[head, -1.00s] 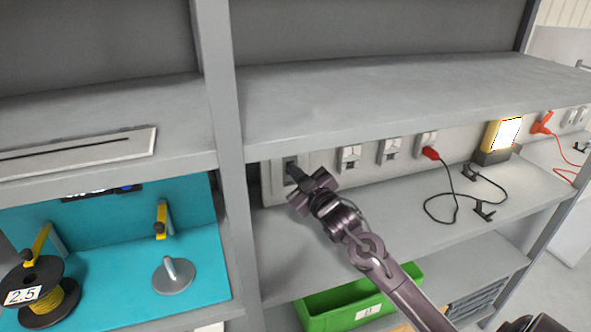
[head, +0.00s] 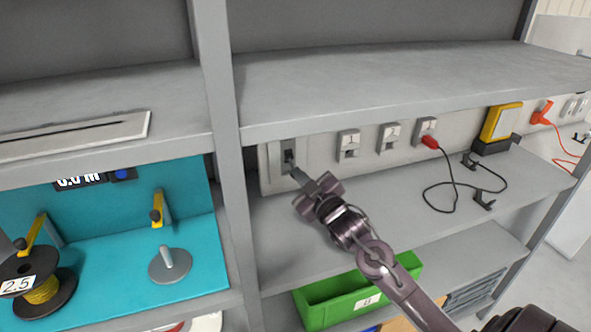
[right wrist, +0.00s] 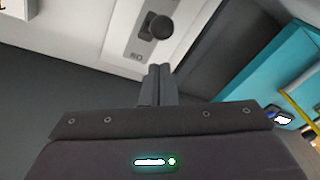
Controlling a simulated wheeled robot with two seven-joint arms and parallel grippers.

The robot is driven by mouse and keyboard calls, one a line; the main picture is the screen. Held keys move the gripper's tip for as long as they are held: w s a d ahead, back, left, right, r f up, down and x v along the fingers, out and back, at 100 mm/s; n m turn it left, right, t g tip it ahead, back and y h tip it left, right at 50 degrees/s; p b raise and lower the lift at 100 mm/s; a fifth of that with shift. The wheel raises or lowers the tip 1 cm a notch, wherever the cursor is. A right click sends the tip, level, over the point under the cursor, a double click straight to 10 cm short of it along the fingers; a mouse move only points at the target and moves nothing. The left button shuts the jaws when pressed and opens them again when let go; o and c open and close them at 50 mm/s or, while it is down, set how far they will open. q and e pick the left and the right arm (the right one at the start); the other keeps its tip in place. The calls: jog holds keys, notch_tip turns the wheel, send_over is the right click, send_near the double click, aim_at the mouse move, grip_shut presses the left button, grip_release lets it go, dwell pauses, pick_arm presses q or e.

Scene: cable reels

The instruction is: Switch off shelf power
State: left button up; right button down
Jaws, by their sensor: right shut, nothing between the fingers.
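The shelf power switch (head: 289,147) is a grey plate with a dark slot and lever on the back panel, at the left end of the middle shelf bay. In the right wrist view its dark round knob (right wrist: 157,27) stands out from the light plate. My right gripper (head: 296,174) is shut and empty, its fingertips just below and in front of the lever. In the wrist view the closed fingers (right wrist: 161,72) point at the plate with a small gap to the knob. The yellow lamp (head: 502,122) at the right has an unlit face. My left gripper is out of view.
Several sockets line the panel, one holding a red plug (head: 430,142) with a black cable (head: 453,185) on the shelf. A green bin (head: 335,305) sits below. A shelf post (head: 225,150) stands close left, beside a teal bay with a cable reel (head: 62,285).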

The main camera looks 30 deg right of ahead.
jog(key=s, duration=0.3)
jog(key=s+b, duration=0.1)
jog(key=s, duration=0.1)
jog(key=shift+s+a+f, duration=0.1)
jog(key=shift+f, duration=0.15)
dwell(0.3)
